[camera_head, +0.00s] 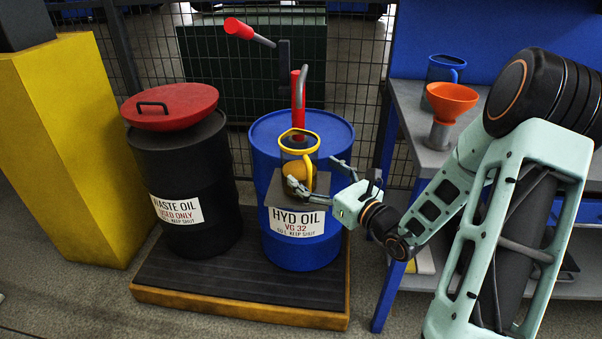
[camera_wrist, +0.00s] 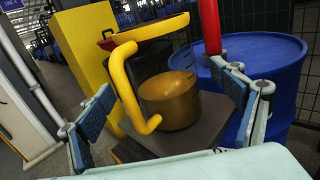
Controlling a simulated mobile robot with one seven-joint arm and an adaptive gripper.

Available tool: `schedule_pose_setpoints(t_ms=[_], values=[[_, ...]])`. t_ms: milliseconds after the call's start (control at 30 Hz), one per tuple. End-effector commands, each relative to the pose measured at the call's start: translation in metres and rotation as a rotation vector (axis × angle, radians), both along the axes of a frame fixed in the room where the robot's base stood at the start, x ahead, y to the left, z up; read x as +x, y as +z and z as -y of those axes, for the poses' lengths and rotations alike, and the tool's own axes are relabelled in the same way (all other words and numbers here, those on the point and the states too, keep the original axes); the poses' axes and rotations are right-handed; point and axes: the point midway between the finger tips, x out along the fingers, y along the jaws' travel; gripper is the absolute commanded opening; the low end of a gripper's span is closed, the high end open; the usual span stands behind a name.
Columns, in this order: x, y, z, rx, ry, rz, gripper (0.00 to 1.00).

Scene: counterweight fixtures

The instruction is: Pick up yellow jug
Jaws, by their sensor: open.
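The yellow jug (camera_head: 301,143) has a yellow rim and handle and a see-through body with amber liquid low inside. It stands upright on a small grey shelf (camera_head: 327,188) at the front of the blue drum (camera_head: 262,165). My gripper (camera_head: 315,176) is open and empty, close in front of the jug. In the wrist view the jug's handle (camera_wrist: 128,92) faces my gripper (camera_wrist: 162,82), with one finger on each side of the jug. I see no clear contact between the fingers and the jug.
A red pump (camera_head: 298,105) rises from the blue drum right behind the jug. A black drum (camera_head: 190,185) with a red lid (camera_head: 185,108) stands left. A grey bench (camera_head: 418,125) at right holds a blue jug (camera_head: 443,70) and an orange funnel (camera_head: 451,98).

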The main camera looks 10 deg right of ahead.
Motion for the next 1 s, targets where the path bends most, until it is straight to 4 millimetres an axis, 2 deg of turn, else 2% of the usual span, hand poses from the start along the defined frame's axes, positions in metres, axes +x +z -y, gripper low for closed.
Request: schedule_pose_setpoints(t_ms=[333,667,1000], values=[[0.041,-0.001,-0.019,0.000,0.001,0.001,0.86],[0.047,0.001,-0.022,0.000,0.000,0.001,0.85],[0.047,0.000,-0.022,0.000,0.000,0.000,0.47]])
